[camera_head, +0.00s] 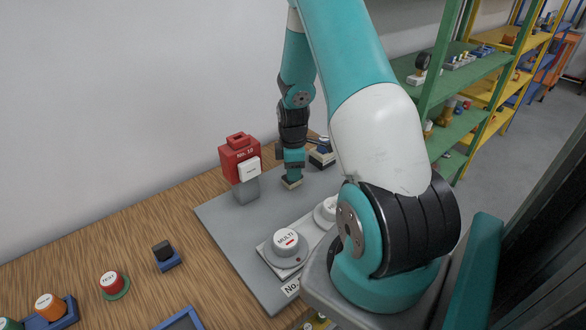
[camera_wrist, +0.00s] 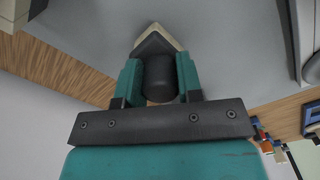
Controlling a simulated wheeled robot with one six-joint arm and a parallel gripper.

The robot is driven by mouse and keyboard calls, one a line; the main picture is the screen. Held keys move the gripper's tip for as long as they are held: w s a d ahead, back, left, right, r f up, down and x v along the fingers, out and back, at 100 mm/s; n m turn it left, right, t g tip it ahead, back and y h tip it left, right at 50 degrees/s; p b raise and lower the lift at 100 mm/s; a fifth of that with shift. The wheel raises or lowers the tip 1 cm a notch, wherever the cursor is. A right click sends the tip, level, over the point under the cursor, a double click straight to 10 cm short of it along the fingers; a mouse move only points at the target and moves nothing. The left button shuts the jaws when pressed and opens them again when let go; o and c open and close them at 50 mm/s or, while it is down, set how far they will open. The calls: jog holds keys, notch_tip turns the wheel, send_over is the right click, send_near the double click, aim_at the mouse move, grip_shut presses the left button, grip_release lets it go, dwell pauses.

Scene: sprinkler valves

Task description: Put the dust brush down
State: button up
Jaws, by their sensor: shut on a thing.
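My gripper (camera_head: 293,163) points down over the grey plate (camera_head: 220,212) on the wooden bench. In the wrist view my gripper (camera_wrist: 159,72) has its two teal fingers shut on the dark rounded handle of the dust brush. The dust brush (camera_wrist: 158,42) has a dark and cream wedge-shaped head beyond the fingertips. In the head view the brush (camera_head: 291,184) shows only as a small cream and dark end below the fingers. It is at or just above the plate; I cannot tell if it touches.
A red "No. 10" box (camera_head: 238,158) on a grey post stands just left of the gripper. A "MULTI" knob (camera_head: 286,241) is nearer, partly beside my arm. A black button (camera_head: 163,250) and a red "TEST" knob (camera_head: 112,283) sit on the bench. Bare plate lies between post and knobs.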

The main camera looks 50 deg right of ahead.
jog(key=shift+f, duration=0.15)
jog(key=o, duration=0.9)
notch_tip(320, 180, up, 12)
jog(key=b, duration=0.2)
